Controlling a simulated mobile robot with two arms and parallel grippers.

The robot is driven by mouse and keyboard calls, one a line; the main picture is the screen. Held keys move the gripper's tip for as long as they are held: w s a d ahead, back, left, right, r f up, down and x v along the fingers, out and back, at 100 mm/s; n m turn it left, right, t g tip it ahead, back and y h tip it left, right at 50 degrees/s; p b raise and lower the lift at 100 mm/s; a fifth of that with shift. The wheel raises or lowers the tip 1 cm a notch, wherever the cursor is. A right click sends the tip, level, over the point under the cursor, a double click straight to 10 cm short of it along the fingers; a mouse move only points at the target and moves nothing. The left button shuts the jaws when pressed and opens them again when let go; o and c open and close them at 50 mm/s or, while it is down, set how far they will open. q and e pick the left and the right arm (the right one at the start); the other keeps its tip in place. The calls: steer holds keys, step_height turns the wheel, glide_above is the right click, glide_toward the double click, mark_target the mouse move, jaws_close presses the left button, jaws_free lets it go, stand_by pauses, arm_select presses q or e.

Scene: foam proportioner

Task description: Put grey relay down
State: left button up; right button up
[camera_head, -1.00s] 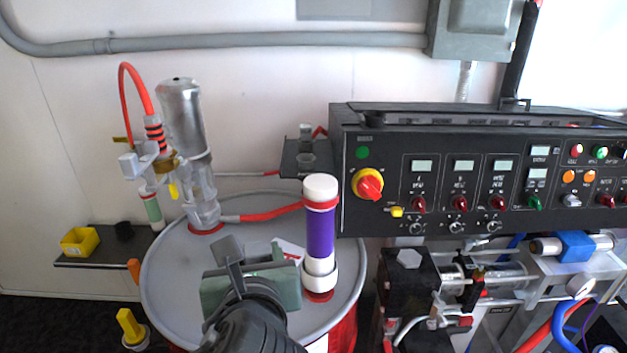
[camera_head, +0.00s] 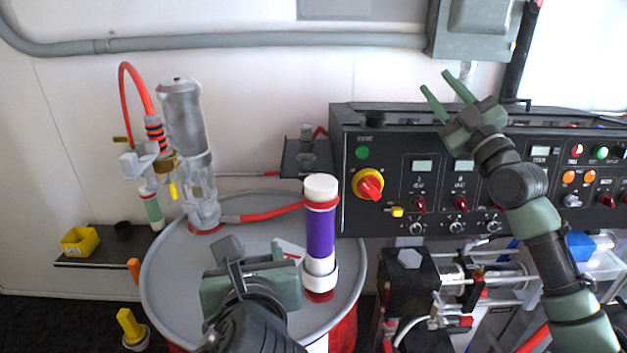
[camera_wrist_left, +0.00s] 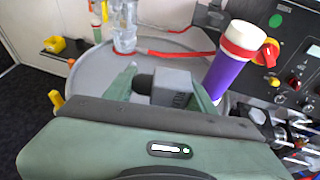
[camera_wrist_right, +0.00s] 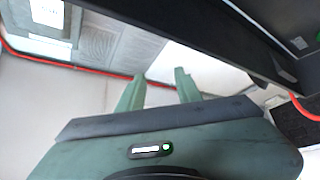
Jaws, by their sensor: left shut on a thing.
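My left gripper (camera_head: 254,262) is low over the grey drum lid (camera_head: 180,290), left of the purple cylinder. In the left wrist view its green fingers (camera_wrist_left: 160,85) are shut on a grey block, the grey relay (camera_wrist_left: 172,84). A dark round part shows beside the block. In the head view the relay is mostly hidden by the gripper, and I cannot tell whether it touches the lid. My right gripper (camera_head: 446,83) is raised in front of the black control panel (camera_head: 390,160), fingers apart and empty. It also shows open in the right wrist view (camera_wrist_right: 160,80).
The purple cylinder (camera_head: 320,235) with white cap stands upright on the lid's right side. A clear and silver pump assembly (camera_head: 185,130) stands at its back left. A small dark shelf (camera_head: 290,160) holds grey parts. A yellow bin (camera_head: 80,241) sits on the left shelf.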

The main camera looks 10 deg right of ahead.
steer(key=a+g+y, duration=0.1)
steer(key=a, duration=0.2)
steer(key=a+f+g+y, duration=0.1)
steer(key=a+y, duration=0.1)
steer(key=a, duration=0.2)
steer(key=w+a+y, duration=0.1)
steer(key=a, duration=0.2)
steer(key=shift+w+a+f+n+g+y, duration=0.1)
steer(key=shift+a+f+n+g+y, duration=0.2)
steer(key=shift+a+n+g, duration=0.1)
steer(key=s+a+f+n+g+y, duration=0.15)
steer(key=a+g, duration=0.25)
steer(key=a, duration=0.4)
steer(key=s+a+r+n+g+y, duration=0.1)
steer(key=s+a+n+g+y, duration=0.2)
steer(key=a, duration=0.4)
steer(key=s+a+f+g+y, duration=0.1)
steer(key=s+a+g+y, duration=0.25)
steer(key=a, duration=0.45)
arm_select(q)
steer(key=shift+a, duration=0.1)
arm_select(e)
steer(key=n+g+h, duration=0.2)
steer(key=g+h, duration=0.6)
steer(key=g, duration=0.2)
glide_toward(249, 249)
steer(key=x, duration=0.8)
steer(key=shift+a+f, duration=0.15)
steer(key=shift+f, duration=0.05)
